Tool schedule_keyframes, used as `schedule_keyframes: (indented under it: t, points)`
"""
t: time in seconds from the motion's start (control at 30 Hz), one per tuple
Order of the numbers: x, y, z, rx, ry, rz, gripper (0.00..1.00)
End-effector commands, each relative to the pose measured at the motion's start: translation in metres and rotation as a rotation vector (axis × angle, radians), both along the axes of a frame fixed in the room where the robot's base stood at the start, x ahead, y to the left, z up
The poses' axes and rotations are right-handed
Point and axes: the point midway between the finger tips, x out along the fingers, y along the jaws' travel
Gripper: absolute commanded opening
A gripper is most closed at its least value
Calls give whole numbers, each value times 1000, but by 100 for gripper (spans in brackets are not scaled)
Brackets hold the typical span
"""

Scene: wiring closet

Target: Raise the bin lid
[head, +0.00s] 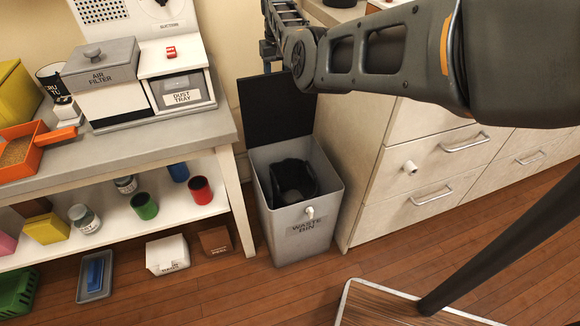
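The grey waste bin (300,240), labelled "WASTE BIN", stands on the floor between the shelf bench and the drawer cabinet. Its dark lid (275,108) stands raised, about upright, at the back of the bin, and the bin's top is open. A small white knob (309,213) is on the bin's front. A black object with a greyish rounded part (294,180) shows inside; I cannot tell what it is. My arm crosses the upper right, in front of the cabinet, and covers a little of the lid's top right. My gripper is not in view.
The bench (150,143) at left holds a box labelled "AIR FILTER" (100,72) and a unit with a "DUST TRAY" (182,92). Cups and jars fill its shelf. The drawer cabinet (385,215) stands close to the bin's right. The floor in front of the bin is clear.

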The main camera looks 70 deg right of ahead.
Motion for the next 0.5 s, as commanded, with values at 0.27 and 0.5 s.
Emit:
schedule_keyframes:
  t: [0.27,0.5]
  points:
    - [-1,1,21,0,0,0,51]
    - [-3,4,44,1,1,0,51]
